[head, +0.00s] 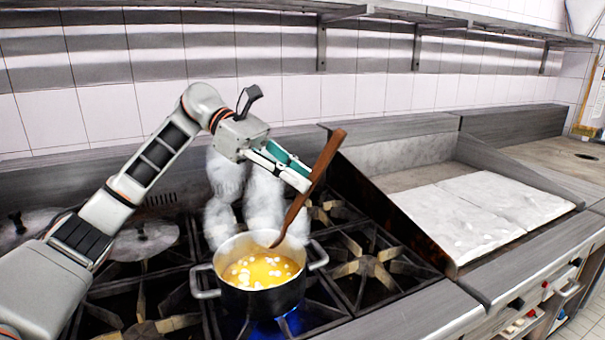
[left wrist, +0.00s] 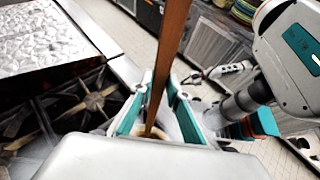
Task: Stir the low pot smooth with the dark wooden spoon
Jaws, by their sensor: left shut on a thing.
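The low pot (head: 262,299) stands on a lit burner of the range in the head view, its two side handles visible. It holds a yellow liquid (head: 258,272) with several white lumps on top. My left gripper (head: 301,176) is above and to the right of the pot, shut on the dark wooden spoon (head: 325,155). The spoon is tilted, its upper end leaning right and its lower end at the pot's opening near the back rim. I cannot tell whether its tip touches the liquid. The spoon (left wrist: 169,55) stands between the fingers (left wrist: 152,118) in the left wrist view.
White steam (head: 265,200) rises behind the spoon. Blue flame (head: 285,324) shows under the pot. Empty burner grates (head: 368,266) lie to the right, then a griddle (head: 490,212) with a raised side wall. A shelf (head: 420,15) runs along the tiled wall above.

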